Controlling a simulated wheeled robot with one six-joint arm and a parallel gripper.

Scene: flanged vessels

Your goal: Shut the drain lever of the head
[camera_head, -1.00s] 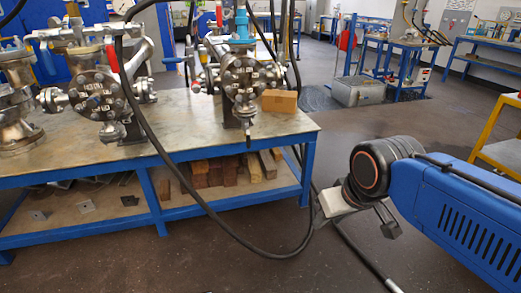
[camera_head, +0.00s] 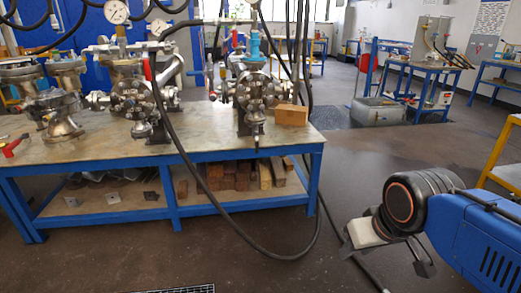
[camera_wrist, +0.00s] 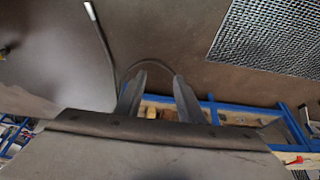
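Two flanged metal vessels stand on the bench, a left one (camera_head: 132,100) and a right one (camera_head: 252,92). A red lever (camera_head: 148,70) stands upright on the left vessel, and another small red handle (camera_head: 234,38) shows at the top of the right one. Short valve fittings hang below both; I cannot tell which lever is the head's drain lever or how it is set. My gripper (camera_wrist: 159,97) has two fingers apart with nothing between them. In the head view my arm is at the lower right, well away from the vessels.
The blue-framed bench (camera_head: 262,147) has wooden blocks (camera_head: 228,176) on its lower shelf and a cardboard box (camera_head: 291,115) on top. A black hose (camera_head: 183,150) loops down in front of it. A floor grate (camera_wrist: 270,35) lies nearby. Floor between bench and arm is mostly clear.

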